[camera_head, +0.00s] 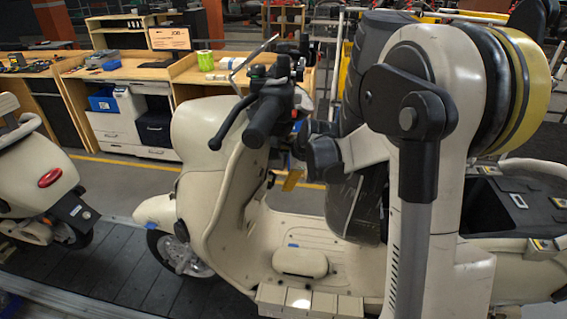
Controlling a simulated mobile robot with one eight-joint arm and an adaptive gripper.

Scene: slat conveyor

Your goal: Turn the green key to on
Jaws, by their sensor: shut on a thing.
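A cream scooter (215,145) stands on the slat conveyor, with its black handlebar and grips (262,118) at the top of the front shield. My gripper (297,150) is at the rider's side of the front shield, just below the handlebar. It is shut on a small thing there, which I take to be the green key. The key itself and its slot are mostly hidden by the fingers and my arm. A yellowish tag (292,181) hangs just below the fingertips. Whether the key stands at on or off cannot be seen.
My own arm covers the right middle of the view. A second cream scooter (40,180) stands at the left on the dark slat conveyor (125,265). Wooden workbenches (130,72) stand behind. The scooter's footboard (265,235) lies below my gripper.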

